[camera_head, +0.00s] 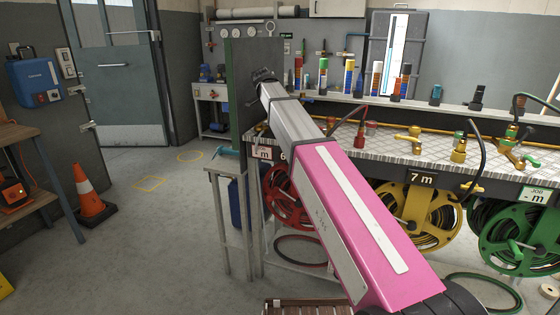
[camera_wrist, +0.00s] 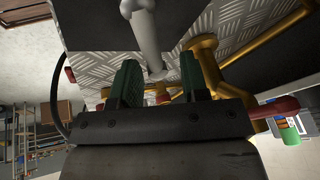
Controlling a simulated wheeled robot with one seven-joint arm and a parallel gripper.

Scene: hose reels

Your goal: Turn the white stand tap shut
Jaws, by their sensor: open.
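In the wrist view a white pipe with a rounded collar, which looks like the white stand tap (camera_wrist: 147,32), comes down from the top edge. Its lower end lies between and beyond my gripper's green fingers. My gripper (camera_wrist: 158,80) is open, with a gap on both sides of the pipe; I cannot tell if anything touches. The tap's handle is not clearly seen. In the head view my gripper (camera_head: 263,76) is small and dark at the far end of my pink and grey arm, by a green-edged panel. The white tap cannot be made out there.
A brass pipe (camera_wrist: 207,62) stands close right of the fingers in the wrist view. The bench top (camera_head: 390,145) carries brass taps (camera_head: 459,150), with a yellow hose reel (camera_head: 415,215) and others below. An orange cone (camera_head: 91,195) stands left on open floor.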

